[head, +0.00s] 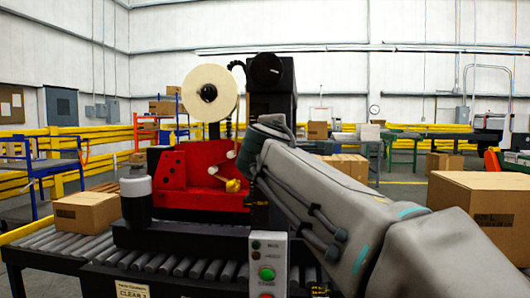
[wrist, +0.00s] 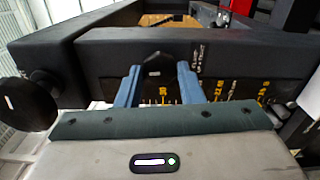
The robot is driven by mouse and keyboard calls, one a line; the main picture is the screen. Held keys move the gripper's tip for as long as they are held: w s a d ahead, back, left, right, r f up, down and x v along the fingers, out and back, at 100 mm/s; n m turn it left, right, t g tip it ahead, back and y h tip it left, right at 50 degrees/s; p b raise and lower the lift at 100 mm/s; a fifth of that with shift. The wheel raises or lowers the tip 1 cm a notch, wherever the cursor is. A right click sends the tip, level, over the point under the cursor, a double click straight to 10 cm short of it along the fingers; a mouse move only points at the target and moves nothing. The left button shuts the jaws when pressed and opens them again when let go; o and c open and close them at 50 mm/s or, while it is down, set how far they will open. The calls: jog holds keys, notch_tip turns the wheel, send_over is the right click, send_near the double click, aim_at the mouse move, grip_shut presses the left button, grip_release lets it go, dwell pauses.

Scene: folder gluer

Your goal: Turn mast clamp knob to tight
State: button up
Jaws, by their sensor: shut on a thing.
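The mast clamp knob (wrist: 153,66) is a dark, angular knob on the front of a black beam in the wrist view. My gripper (wrist: 159,72) has its two blue fingers on either side of it, shut on it. The knob's exact turn is hard to read. Small white lettering (wrist: 200,58) stands to the right of the knob, too small to read. In the head view, the black mast (head: 285,105) stands beside the red machine head (head: 190,178). My arm covers its lower part, hiding the knob and fingers.
A round black knob (wrist: 28,103) sticks out at the left in the wrist view. Yellow scale marks (wrist: 228,90) run below the beam. A tape roll (head: 210,80), a roller conveyor (head: 195,268), a control box (head: 267,270) and cardboard boxes (head: 87,212) surround the machine.

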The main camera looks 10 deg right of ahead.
jog(key=shift+m+b, duration=0.35)
jog(key=shift+m, duration=0.25)
jog(key=o, duration=1)
jog(key=shift+c, duration=0.2)
